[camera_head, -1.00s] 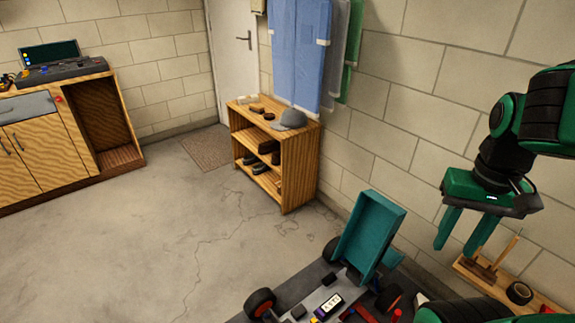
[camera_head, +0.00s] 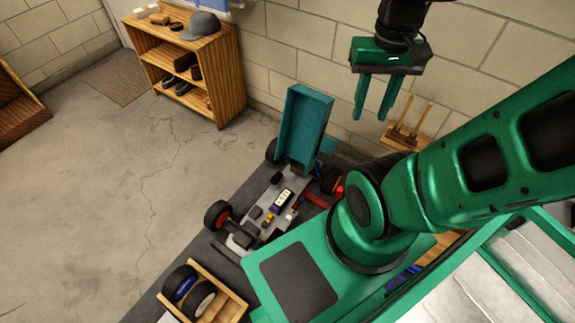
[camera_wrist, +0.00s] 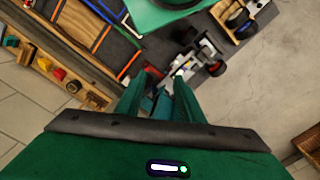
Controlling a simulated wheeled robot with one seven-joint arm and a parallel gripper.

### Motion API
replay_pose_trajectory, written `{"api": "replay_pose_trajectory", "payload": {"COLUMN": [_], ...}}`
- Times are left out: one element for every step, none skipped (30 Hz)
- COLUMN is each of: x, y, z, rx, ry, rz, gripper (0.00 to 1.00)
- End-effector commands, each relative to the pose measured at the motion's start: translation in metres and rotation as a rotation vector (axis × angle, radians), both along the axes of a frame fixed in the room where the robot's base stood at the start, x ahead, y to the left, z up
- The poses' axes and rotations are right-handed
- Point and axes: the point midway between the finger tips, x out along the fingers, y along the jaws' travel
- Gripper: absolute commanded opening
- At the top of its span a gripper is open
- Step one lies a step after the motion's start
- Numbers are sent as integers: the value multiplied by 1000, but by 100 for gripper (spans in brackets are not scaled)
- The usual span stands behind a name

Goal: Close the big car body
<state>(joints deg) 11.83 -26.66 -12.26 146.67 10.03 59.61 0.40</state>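The big car body (camera_head: 302,125) is a teal open shell standing tilted up at the far end of the car chassis (camera_head: 270,205). The chassis shows black wheels, a small display and several parts inside. My gripper (camera_head: 374,115) hangs pointing down in the air to the right of the raised body, apart from it. Its two green fingers are spread with nothing visible between them. In the wrist view my gripper (camera_wrist: 158,82) points toward the chassis (camera_wrist: 190,65), and a teal piece of the body (camera_wrist: 160,104) shows between and beyond the fingers.
A wooden shelf (camera_head: 228,75) with a cap and shoes stands at the back by the block wall. A wooden tray (camera_head: 228,300) with wheels lies in front of the chassis. My arm covers the right of the dark table.

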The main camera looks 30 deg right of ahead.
Motion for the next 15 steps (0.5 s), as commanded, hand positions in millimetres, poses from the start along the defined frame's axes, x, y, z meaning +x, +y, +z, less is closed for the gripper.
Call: {"api": "replay_pose_trajectory", "payload": {"x": [0, -8, -8, -6, -1, 7, 14, 23, 35, 45, 55, 69, 80, 90, 104], "y": [0, -1, -2, -4, -6, -11, -15, -19, -26, -31, -37, -45, -51, -57, -64], "z": [0, 4, 7, 8, 9, 11, 12, 14, 16, 17, 19, 20, 20, 20, 20], "rx": [0, -1, -3, -6, -9, -15, -19, -25, -35, -41, -49, -59, -66, -72, -81], "ry": [0, -9, -14, -14, -16, -13, -13, -13, -12, -12, -12, -14, -16, -17, -18], "rz": [-1, -1, -5, -9, -15, -25, -35, -45, -58, -71, -83, -99, -112, -123, -139], "gripper": [22, 14, 5, 0, 0, 0, 0, 0, 0, 0, 0, 0, 0, 0, 0]}}
